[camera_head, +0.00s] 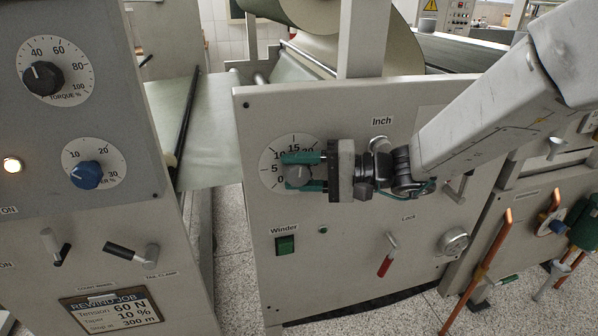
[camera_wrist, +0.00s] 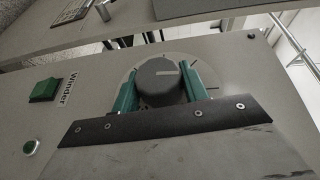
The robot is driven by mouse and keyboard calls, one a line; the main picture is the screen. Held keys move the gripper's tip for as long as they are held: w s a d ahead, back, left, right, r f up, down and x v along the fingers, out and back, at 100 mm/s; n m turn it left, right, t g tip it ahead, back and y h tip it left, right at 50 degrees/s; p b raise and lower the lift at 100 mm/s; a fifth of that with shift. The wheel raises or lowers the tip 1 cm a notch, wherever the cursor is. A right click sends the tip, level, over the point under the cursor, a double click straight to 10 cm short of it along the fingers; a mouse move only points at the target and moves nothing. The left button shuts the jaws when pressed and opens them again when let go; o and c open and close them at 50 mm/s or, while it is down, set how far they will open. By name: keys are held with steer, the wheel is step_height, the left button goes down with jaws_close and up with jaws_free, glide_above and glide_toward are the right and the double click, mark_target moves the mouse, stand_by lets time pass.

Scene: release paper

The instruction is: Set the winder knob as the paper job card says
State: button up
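The winder knob (camera_head: 298,176) is round and dark grey, on a white dial (camera_head: 268,166) on the middle panel. The readable dial figures run from 0 at lower left past 5, 10 and 15 to 20. My gripper (camera_head: 302,172) has one green finger above and one below the knob, apparently touching it. In the wrist view the knob (camera_wrist: 160,82) sits between both fingers (camera_wrist: 160,90), its pale mark pointing right. The exact reading is hard to tell. A job card (camera_head: 112,310) on the left panel reads "REWIND JOB, Tension 60 N, Taper 10 %, Stop at 300 m".
The left panel carries a black torque knob (camera_head: 43,78), a blue knob (camera_head: 87,175) and two levers. Below my gripper are a green Winder switch (camera_head: 286,244) and a red-tipped Lock lever (camera_head: 387,255). Copper-coloured pipes (camera_head: 476,274) stand at right. Paper web (camera_head: 205,120) runs between the panels.

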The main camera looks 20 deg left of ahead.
steer(key=shift+c, duration=1)
steer(key=m+y, duration=0.1)
steer(key=y, duration=0.1)
steer(key=shift+f+y, duration=0.15)
steer(key=shift+y, duration=0.25)
steer(key=shift+m+t+y, duration=0.3)
steer(key=shift+m+y, duration=1.1)
steer(key=shift+y, duration=0.7)
steer(key=o, duration=1)
